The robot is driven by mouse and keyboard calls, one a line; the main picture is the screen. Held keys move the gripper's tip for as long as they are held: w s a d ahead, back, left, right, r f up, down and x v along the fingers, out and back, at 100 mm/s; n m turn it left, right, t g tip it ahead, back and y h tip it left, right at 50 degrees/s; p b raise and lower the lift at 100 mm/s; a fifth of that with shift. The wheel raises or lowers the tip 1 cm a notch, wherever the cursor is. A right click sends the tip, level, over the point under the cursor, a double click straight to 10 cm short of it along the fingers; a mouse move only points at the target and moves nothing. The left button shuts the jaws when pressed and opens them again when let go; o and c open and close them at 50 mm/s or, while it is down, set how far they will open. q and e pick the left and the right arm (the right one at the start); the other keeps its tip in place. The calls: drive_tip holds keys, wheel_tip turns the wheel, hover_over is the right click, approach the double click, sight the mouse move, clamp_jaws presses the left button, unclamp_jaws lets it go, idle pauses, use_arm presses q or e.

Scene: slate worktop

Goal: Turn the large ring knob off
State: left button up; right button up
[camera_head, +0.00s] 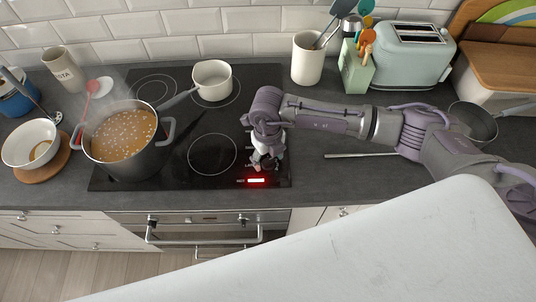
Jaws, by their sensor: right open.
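The black glass hob (172,184) lies in the worktop. My right gripper (265,164) points down over the right end of the hob, at the column of printed labels. It is open. The large ring knob cannot be made out; my gripper and wrist cover that part of the control strip. A label ending the column is partly readable beside the gripper. My left gripper is not in view.
A steaming pot of brown soup (122,132) stands on the left of the hob, with a small white saucepan (212,80) at the back. A utensil crock (307,60), toaster (405,52) and dark pan (475,122) stand to the right. The front centre ring is bare.

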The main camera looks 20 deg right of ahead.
drive_tip(key=c, duration=1.1)
drive_tip(key=shift+f+n+b, duration=0.25)
drive_tip(key=shift+n+b, duration=0.45)
drive_tip(key=shift+b, duration=0.4)
drive_tip(key=shift+c, duration=0.2)
drive_tip(key=n+b, duration=0.8)
drive_tip(key=b, duration=0.4)
drive_tip(key=shift+n+b, duration=0.3)
drive_tip(key=shift+n, duration=0.1)
drive_tip(key=shift+r+n+b, duration=0.25)
drive_tip(key=shift+n+b, duration=0.75)
drive_tip(key=shift+b, duration=0.1)
drive_tip(key=o, duration=1)
drive_tip(key=shift+o, duration=0.7)
